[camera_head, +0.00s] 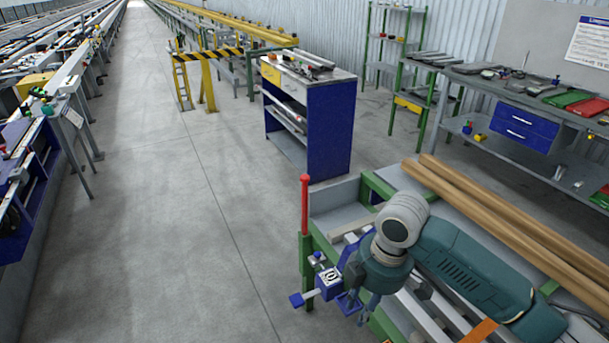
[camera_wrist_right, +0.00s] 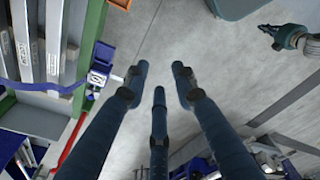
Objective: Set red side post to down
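A blue block with a marker (camera_head: 330,278) sits at the table edge beside my right gripper. Long wooden beams (camera_head: 500,216) lie along the table. A blue cabinet (camera_head: 333,128) stands behind. The floor left of the post is clear.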

